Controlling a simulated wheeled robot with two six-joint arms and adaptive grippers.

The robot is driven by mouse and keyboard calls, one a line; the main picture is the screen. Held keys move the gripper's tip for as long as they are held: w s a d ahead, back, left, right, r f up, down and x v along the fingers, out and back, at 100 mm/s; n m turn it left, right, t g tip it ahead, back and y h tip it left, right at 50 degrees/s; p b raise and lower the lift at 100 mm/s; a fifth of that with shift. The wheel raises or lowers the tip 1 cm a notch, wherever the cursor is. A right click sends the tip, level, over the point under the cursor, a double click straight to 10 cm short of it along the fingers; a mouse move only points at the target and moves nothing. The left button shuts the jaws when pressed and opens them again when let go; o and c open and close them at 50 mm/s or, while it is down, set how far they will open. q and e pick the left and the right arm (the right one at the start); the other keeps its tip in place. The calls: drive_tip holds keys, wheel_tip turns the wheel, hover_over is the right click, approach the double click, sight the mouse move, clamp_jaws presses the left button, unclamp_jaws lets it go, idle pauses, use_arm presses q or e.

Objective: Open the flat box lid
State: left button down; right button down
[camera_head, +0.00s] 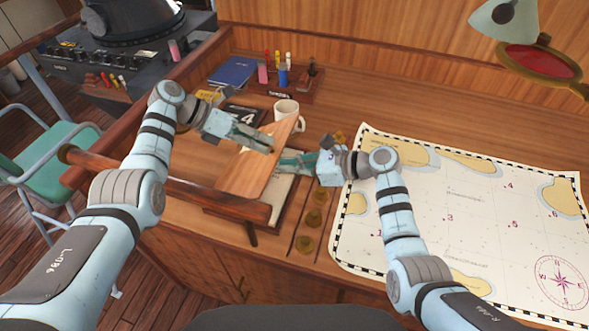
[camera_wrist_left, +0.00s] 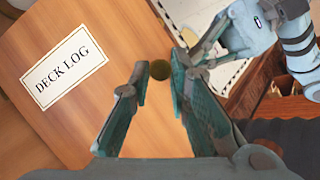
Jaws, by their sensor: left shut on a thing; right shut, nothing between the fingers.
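The flat box's wooden lid (camera_head: 249,172) stands tilted up off the box, with the pale inside (camera_head: 281,190) of the box showing at its right. In the left wrist view the lid (camera_wrist_left: 60,125) fills the left side and bears a "DECK LOG" label (camera_wrist_left: 65,67). A small round brass knob (camera_wrist_left: 160,69) is at the lid's edge. My left gripper (camera_head: 270,148) is shut on this knob; it also shows in the left wrist view (camera_wrist_left: 155,85). My right gripper (camera_head: 282,163) is shut and empty, close beside the lid's right edge; whether it touches is unclear.
A white mug (camera_head: 287,113) stands just behind the lid. A wooden rail (camera_head: 160,180) runs along the left. A pen rack (camera_head: 283,88) stands at the back.

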use_arm(q)
drive_tip(key=shift+s, duration=0.1)
use_arm(e)
drive_tip(key=shift+a+r, duration=0.4)
drive_tip(key=shift+r, duration=0.35)
use_arm(q)
drive_tip(key=c, duration=1.6)
unclamp_jaws()
use_arm(e)
drive_tip(key=shift+w, duration=0.15)
use_arm(q)
drive_tip(key=shift+o, duration=0.6)
drive_tip(key=shift+d, duration=0.1)
use_arm(e)
drive_tip(key=shift+d+f, duration=0.1)
drive_tip(key=shift+d, duration=0.05)
